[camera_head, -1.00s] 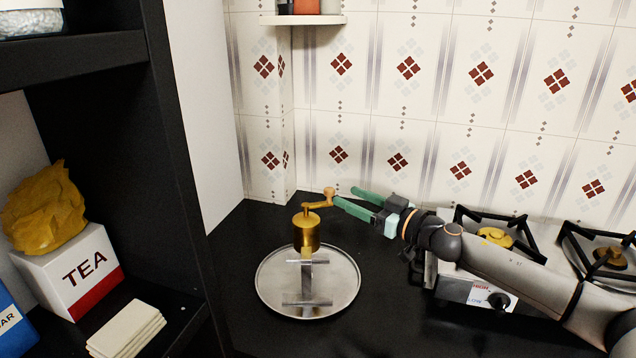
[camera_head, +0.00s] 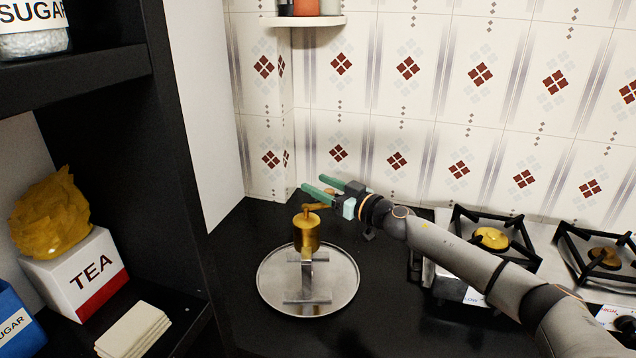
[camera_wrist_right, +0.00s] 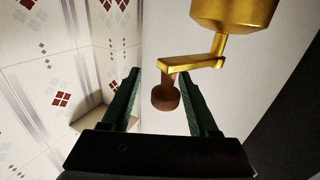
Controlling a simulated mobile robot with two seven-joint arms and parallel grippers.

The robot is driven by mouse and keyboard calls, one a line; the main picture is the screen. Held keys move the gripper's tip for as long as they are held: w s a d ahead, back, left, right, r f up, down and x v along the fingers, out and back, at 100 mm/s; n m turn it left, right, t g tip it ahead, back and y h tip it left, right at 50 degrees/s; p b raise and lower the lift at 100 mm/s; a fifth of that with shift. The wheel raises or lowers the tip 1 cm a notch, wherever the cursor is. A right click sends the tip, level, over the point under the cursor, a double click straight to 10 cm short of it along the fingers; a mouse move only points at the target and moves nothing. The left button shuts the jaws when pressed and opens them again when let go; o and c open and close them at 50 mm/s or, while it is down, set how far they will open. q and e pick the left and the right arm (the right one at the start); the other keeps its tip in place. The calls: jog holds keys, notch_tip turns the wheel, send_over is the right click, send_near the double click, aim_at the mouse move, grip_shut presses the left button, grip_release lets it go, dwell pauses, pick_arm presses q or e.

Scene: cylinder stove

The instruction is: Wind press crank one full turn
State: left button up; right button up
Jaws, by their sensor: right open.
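The press is a gold cylinder (camera_head: 306,235) on a grey metal stand (camera_head: 307,275), upright on a round metal tray. Its gold crank arm (camera_head: 320,207) points right and slightly back from the top. The wooden crank knob (camera_wrist_right: 166,96) shows in the right wrist view between the two green fingers of my right gripper (camera_wrist_right: 158,74). In the head view the right gripper (camera_head: 313,183) is open at the crank, and its fingers and wrist partly hide the knob. I cannot tell whether a finger touches the knob. My left gripper is not in view.
A stove (camera_head: 470,240) with black pot supports stands to the right, under my right arm. A dark shelf unit (camera_head: 175,160) with a TEA box (camera_head: 85,275) and sugar containers stands left. The tiled wall (camera_head: 440,100) is close behind. Black counter is bare around the tray (camera_head: 350,290).

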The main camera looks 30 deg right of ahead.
jog(key=shift+w+a, duration=0.15)
jog(key=shift+w, duration=0.2)
grip_shut()
dwell(0.4)
